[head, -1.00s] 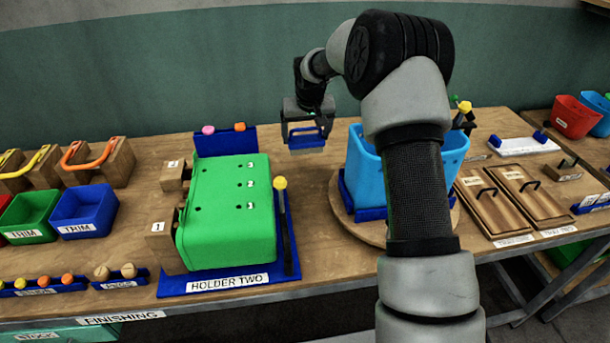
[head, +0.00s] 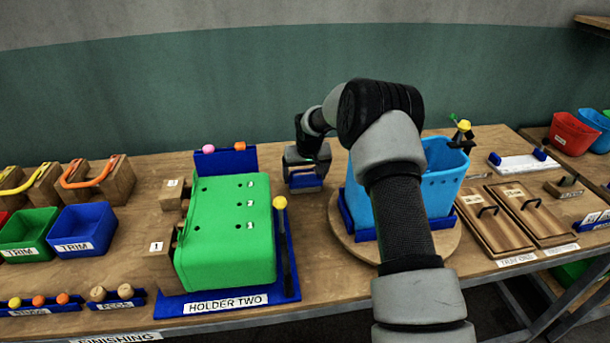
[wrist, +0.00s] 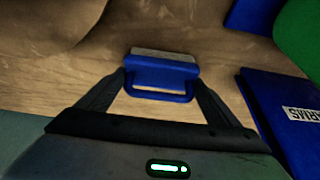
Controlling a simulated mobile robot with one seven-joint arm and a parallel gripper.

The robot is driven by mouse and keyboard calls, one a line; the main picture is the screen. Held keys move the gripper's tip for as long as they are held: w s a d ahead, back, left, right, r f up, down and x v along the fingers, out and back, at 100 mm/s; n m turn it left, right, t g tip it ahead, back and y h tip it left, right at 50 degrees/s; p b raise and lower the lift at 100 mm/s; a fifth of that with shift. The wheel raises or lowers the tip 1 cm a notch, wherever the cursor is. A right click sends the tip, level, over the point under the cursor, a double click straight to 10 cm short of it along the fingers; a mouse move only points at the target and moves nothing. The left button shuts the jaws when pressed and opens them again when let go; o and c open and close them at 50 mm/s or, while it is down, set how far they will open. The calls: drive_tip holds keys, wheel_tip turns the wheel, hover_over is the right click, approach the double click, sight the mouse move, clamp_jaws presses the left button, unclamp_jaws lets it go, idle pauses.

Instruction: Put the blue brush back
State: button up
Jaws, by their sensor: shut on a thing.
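The blue brush (wrist: 163,75) has a blue body with a loop handle and a pale bristle edge. My gripper (wrist: 160,95) is shut on it, with one finger at each side of the handle in the wrist view. In the head view the brush (head: 306,180) hangs under my gripper (head: 306,172), at the back of the table between the green block and the light-blue bin. It is low over the wood; I cannot tell whether it touches the table.
The green block (head: 225,235) sits on a blue base labelled HOLDER TWO (head: 290,265) to the left. The light-blue bin (head: 443,185) stands on a round wooden turntable (head: 350,250) to the right. A blue back stand (head: 226,160) holds a pink and an orange knob. Bare wood (head: 312,235) lies between.

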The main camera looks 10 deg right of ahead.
drive_tip(key=shift+f, duration=0.2)
drive_tip(key=o, duration=0.9)
drive_tip(key=shift+r, duration=0.1)
drive_tip(key=shift+r, duration=0.1)
